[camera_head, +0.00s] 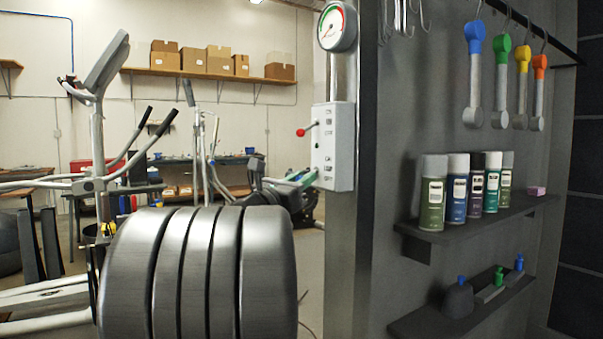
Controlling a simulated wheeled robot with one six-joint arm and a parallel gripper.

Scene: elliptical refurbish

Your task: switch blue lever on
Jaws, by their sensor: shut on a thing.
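I cannot make out a blue lever for certain. A pale grey control box (334,146) is mounted on a dark post right of centre. A short lever with a red knob (301,132) sticks out of its left side. A round gauge (338,27) sits above the box. A tool with a blue head (475,75) hangs on a hook at the upper right; I cannot tell whether it is a lever. My gripper is not visible.
Tools with green (501,85), yellow and orange heads hang beside the blue one. Several spray cans (433,193) stand on a dark shelf. Exercise machine frames (98,170) stand at left.

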